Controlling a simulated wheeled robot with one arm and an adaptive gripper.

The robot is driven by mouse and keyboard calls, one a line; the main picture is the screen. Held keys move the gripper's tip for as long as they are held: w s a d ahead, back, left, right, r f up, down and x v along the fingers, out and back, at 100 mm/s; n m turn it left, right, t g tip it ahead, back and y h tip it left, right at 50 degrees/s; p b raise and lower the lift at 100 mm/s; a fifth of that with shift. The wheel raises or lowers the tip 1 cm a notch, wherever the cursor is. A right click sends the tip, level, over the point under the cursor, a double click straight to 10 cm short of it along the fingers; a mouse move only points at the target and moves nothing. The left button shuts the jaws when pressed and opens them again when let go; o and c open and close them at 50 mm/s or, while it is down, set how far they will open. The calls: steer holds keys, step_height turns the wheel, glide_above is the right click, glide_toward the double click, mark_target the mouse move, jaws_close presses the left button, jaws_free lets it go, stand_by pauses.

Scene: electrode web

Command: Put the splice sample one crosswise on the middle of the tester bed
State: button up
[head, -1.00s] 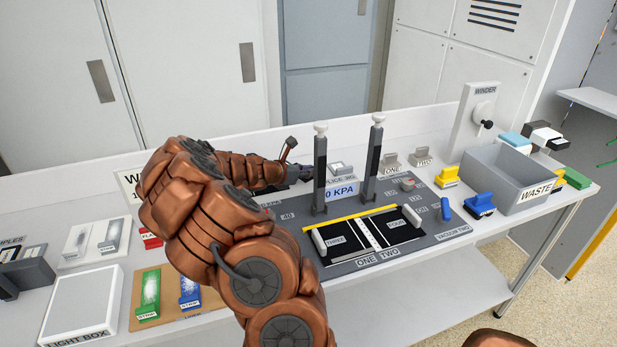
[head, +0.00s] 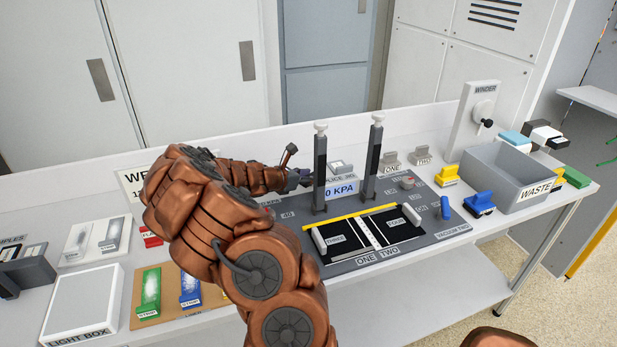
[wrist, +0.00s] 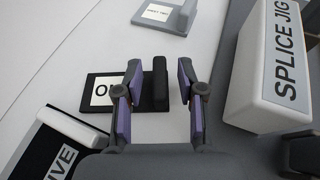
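In the wrist view a flat black piece (wrist: 93,92) with a white label starting "ON" and a raised black block (wrist: 160,86) lies on the white surface. The label is partly covered by a finger; I cannot tell surely that it is splice sample one. My gripper (wrist: 158,100) is open, its purple-padded fingers on either side of the block with gaps visible. In the head view my gripper (head: 304,178) is at the back of the bench, left of the near post and largely hidden by my arm. I cannot identify the tester bed in either view.
The SPLICE JIG sign (wrist: 274,65) stands close right of my gripper. A white-ended black piece labelled "IVE" (wrist: 70,128) lies lower left. Two upright posts (head: 320,170) rise beside the jig board (head: 345,262). A grey waste bin (head: 505,178) is at right.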

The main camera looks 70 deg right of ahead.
steer(key=shift+r, duration=0.2)
steer(key=b+v, duration=0.1)
steer(key=v, duration=0.8)
steer(key=shift+w+a, duration=0.25)
steer(key=shift+a, duration=0.05)
steer(key=shift+v, duration=1.1)
